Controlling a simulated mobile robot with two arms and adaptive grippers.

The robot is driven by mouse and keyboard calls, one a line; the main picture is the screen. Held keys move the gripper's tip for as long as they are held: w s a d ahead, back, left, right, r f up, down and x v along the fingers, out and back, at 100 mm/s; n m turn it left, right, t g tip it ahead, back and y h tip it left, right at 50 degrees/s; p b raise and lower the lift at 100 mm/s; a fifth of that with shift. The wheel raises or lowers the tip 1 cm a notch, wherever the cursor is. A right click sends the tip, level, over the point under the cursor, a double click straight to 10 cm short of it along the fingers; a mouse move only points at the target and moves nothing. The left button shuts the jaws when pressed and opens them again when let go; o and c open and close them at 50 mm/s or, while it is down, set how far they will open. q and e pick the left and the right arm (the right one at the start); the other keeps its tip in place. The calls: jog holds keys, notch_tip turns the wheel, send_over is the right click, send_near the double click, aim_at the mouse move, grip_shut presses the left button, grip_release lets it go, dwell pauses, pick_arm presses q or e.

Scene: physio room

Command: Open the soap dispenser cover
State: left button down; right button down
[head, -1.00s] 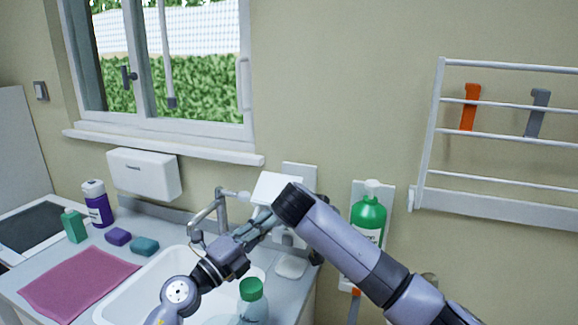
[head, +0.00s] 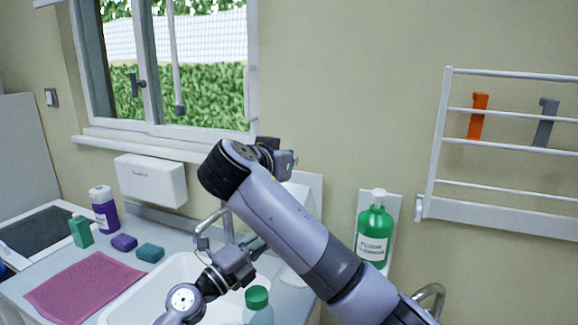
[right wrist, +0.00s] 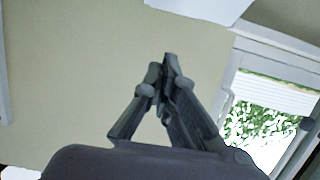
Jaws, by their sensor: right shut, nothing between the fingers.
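The white soap dispenser on its wall plate (head: 315,188) is mostly behind my right arm in the head view, so its cover's state cannot be made out. A white panel edge (right wrist: 195,8) shows at the top of the right wrist view; it may be the cover. My right gripper (right wrist: 168,62) is shut and empty, with its tips below that panel and apart from it in the picture. In the head view its fingers are hidden behind my right wrist. My left gripper (head: 250,250) is low over the sink by the tap, its tips partly hidden by my right arm.
The tap (head: 212,225) stands at the sink (head: 180,275), close to my left gripper. A green-capped bottle (head: 258,305) is in front. A green pump bottle (head: 374,232) hangs on the wall at right. A white box (head: 150,181) is under the window.

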aim_at(296, 187)
jog(key=w+f, duration=0.1)
jog(key=w+d+f, duration=0.1)
jog(key=w, duration=0.1)
jog(key=w+f, duration=0.1)
jog(key=shift+w+d+f, duration=0.25)
jog(key=shift+w+f, duration=0.05)
jog(key=shift+w, duration=0.1)
jog(key=shift+s+a+f, duration=0.1)
jog(key=shift+s+f, duration=0.3)
jog(key=shift+s, duration=0.1)
